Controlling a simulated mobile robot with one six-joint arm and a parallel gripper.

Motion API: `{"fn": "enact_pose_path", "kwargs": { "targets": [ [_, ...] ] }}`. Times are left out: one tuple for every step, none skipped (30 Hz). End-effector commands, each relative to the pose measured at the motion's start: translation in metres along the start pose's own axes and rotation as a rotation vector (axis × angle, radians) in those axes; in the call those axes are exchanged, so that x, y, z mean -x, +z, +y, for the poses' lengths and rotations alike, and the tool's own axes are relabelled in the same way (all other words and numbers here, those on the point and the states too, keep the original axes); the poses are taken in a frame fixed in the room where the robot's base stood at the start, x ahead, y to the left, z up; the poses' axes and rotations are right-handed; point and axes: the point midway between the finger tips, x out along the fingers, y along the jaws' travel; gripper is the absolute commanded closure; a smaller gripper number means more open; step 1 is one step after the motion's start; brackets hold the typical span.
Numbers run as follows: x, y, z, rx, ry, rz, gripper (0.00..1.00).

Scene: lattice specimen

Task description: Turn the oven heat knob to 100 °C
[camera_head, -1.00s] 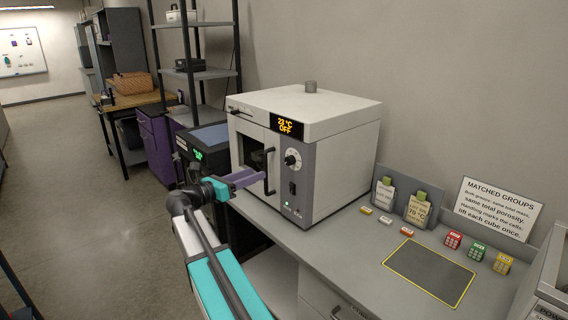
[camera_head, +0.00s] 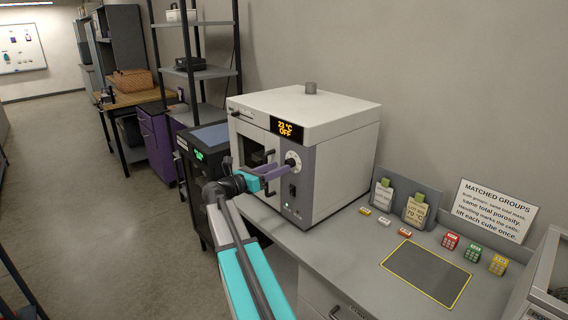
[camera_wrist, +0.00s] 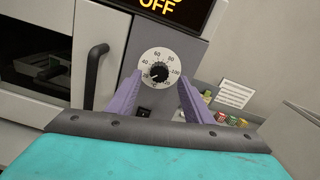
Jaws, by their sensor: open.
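The oven (camera_head: 335,160) is a white box with a grey front panel on the bench. Its orange display (camera_head: 287,131) reads 23 °C OFF. The heat knob is black on a round white dial (camera_wrist: 158,60) with numbers including 40, 60 and 100; the black knob (camera_wrist: 159,73) shows in the wrist view with its mark toward the lower left, near the low end. My gripper (camera_wrist: 160,88) has purple fingers that are open, one on each side of the dial. In the head view the fingers reach the dial and partly cover it. Whether they touch the knob I cannot tell.
A black door handle (camera_wrist: 95,68) stands out left of the dial. A black switch (camera_head: 293,190) is below it. On the bench right of the oven are small blocks, label cards, a dark mat (camera_head: 428,272) and a sign (camera_head: 495,209).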

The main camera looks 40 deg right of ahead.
Motion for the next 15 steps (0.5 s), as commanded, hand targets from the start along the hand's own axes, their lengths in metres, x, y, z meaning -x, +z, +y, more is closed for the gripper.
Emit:
{"fn": "enact_pose_path", "kwargs": {
  "targets": [
    [-0.008,0.002,0.000,0.001,-0.001,0.000,0.54],
    [-0.011,0.002,0.000,0.001,0.000,0.000,0.54],
    [-0.015,0.002,0.001,0.001,0.000,0.000,0.54],
    [-0.018,0.002,0.000,0.001,-0.001,0.000,0.54],
    [-0.021,0.002,0.000,0.001,-0.001,0.000,0.54],
    [-0.023,0.001,0.000,0.001,-0.001,0.000,0.54],
    [-0.025,0.001,0.000,0.001,-0.001,0.000,0.54],
    [-0.026,0.001,0.000,0.001,0.000,0.000,0.54],
    [-0.028,0.001,0.000,0.001,0.000,0.000,0.54],
    [-0.029,0.001,0.000,0.001,0.001,0.000,0.54],
    [-0.029,0.001,0.000,0.000,0.001,0.000,0.54],
    [-0.029,0.000,0.000,0.000,0.001,0.000,0.54],
    [-0.030,0.000,0.000,0.000,0.001,0.000,0.54],
    [-0.030,0.000,0.000,0.000,0.001,0.000,0.54],
    [-0.030,0.000,0.000,0.000,0.001,0.000,0.54]
  ]
}}
